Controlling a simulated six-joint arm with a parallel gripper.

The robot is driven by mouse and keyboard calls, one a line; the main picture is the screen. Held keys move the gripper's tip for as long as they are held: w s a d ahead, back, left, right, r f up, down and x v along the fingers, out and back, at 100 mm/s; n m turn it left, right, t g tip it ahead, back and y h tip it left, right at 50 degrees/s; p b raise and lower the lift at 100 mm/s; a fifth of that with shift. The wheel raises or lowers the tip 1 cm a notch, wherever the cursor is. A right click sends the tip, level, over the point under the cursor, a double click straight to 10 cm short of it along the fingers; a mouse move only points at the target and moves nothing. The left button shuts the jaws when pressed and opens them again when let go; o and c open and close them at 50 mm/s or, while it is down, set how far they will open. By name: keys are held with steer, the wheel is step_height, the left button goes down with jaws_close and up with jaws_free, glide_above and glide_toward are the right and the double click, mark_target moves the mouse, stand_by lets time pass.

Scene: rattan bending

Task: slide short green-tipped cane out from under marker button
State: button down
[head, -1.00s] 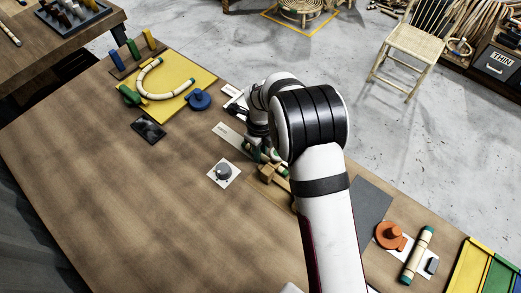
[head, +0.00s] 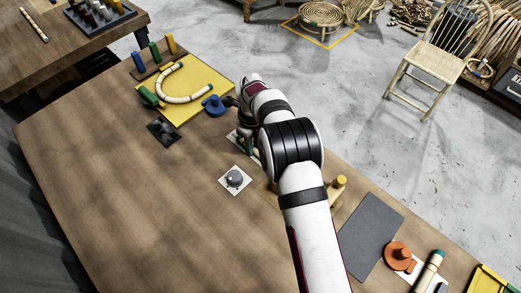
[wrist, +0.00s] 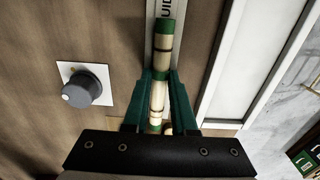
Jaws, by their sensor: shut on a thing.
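In the head view, my arm hides most of the cane. A grey round knob (head: 235,178) on a white square stands left of my gripper; it also shows in the wrist view (wrist: 82,88). I cannot tell which part is the marker button.
A yellow board (head: 175,112) with a bent cane (head: 190,98) and a blue disc (head: 215,106) lie beyond my gripper. An orange disc (head: 398,255) and another green-banded cane (head: 428,272) lie at the right. The table's left and front are clear.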

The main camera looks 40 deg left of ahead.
steer(key=shift+a, duration=0.3)
steer(key=c, duration=0.6)
jaws_free()
steer(key=shift+c, duration=0.2)
step_height(320, 180, up, 16)
steer(key=shift+d, duration=0.1)
